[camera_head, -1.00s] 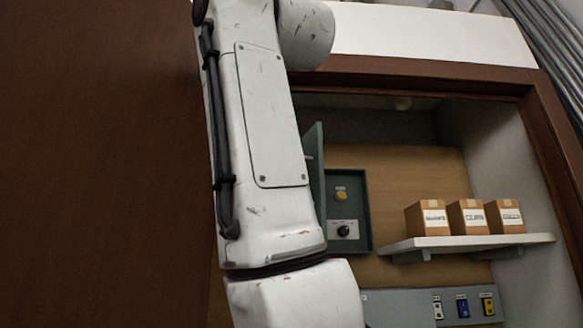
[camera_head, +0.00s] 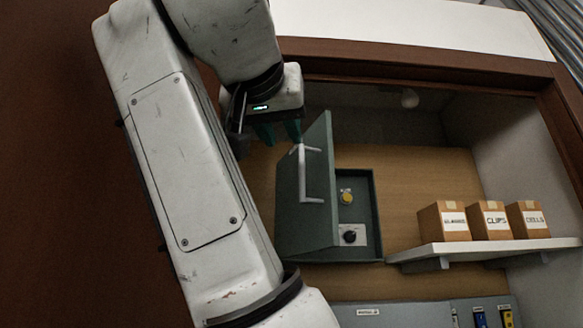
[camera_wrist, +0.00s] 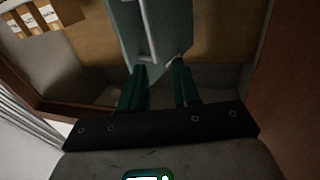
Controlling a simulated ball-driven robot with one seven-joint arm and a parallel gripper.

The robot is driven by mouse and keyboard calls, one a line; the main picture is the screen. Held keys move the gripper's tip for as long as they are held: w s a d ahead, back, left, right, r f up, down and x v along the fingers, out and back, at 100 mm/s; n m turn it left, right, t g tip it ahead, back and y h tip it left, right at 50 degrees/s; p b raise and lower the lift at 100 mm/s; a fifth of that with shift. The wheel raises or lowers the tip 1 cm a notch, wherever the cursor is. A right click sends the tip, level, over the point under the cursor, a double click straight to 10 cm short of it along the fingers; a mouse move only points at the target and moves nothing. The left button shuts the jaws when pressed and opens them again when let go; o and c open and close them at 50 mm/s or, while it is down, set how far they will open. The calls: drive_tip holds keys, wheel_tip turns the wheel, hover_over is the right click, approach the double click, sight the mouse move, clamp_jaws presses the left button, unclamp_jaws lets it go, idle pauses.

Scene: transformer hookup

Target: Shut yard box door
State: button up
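The yard box (camera_head: 371,200) is a grey-green box on the wooden back panel, with a yellow knob and a black dial inside. Its door (camera_head: 290,220) stands open to the left, with a pale bar handle (camera_head: 304,178). My gripper (camera_head: 280,133) is just above and left of the door's upper part, with its two dark green fingers apart. In the wrist view, the door (camera_wrist: 122,30) reaches down toward the gap between the fingers (camera_wrist: 158,88). I cannot tell whether the fingers touch it. The handle lies beyond the fingertips there.
Several labelled cartons (camera_head: 490,220) stand on a white shelf (camera_head: 500,249) right of the box. A grey panel with switches (camera_head: 420,313) is below. A dark brown frame (camera_head: 400,57) surrounds the recess. A brown surface fills the left side.

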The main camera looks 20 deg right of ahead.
drive_tip(key=p+x, duration=0.4)
drive_tip(key=x, duration=0.6)
drive_tip(key=shift+w+d, duration=0.2)
drive_tip(key=shift+d, duration=0.1)
drive_tip(key=shift+c, duration=0.3)
clamp_jaws()
